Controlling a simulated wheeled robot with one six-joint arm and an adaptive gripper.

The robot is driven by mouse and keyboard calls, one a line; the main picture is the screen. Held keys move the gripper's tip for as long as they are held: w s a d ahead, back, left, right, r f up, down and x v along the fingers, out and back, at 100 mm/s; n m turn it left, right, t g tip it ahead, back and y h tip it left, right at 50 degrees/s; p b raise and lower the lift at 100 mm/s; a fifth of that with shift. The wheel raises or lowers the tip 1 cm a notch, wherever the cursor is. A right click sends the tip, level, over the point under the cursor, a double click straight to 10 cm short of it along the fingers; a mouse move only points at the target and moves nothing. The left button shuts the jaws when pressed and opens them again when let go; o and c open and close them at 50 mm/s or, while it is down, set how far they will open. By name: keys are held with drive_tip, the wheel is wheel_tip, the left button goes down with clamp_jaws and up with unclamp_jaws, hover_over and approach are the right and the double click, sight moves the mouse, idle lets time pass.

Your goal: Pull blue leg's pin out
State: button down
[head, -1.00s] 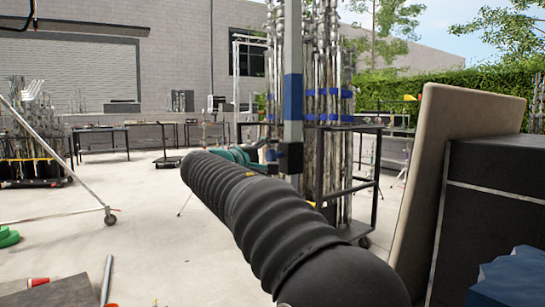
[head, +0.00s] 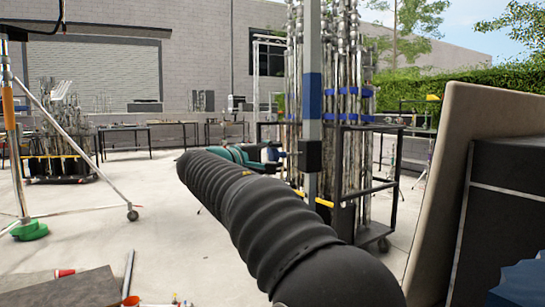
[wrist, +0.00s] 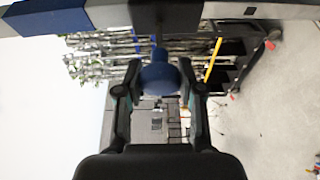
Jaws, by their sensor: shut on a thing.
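The leg is a grey upright post with a blue band (head: 313,95) and a black collar (head: 311,156) in the head view. In the wrist view its blue band (wrist: 45,18) and black collar (wrist: 166,14) cross the top. The pin's round blue knob (wrist: 160,77) is between the two fingers of my gripper (wrist: 157,88), which is shut on it. A narrow stem shows between knob and collar; how deep it sits is hidden. In the head view my teal gripper (head: 274,154) is left of the collar, partly behind my black arm.
A wheeled rack of metal stands (head: 348,130) is behind the leg. A beige board (head: 440,190) and black case (head: 510,205) are at right. A stand with a green foot (head: 30,231) is at left. Concrete floor (head: 165,215) is open between.

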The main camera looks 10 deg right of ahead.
drive_tip(key=c, duration=1.1)
unclamp_jaws()
drive_tip(key=shift+a, duration=0.15)
drive_tip(key=o, duration=0.4)
drive_tip(key=shift+a, duration=0.15)
drive_tip(key=v, duration=1.2)
drive_tip(key=shift+w, duration=0.1)
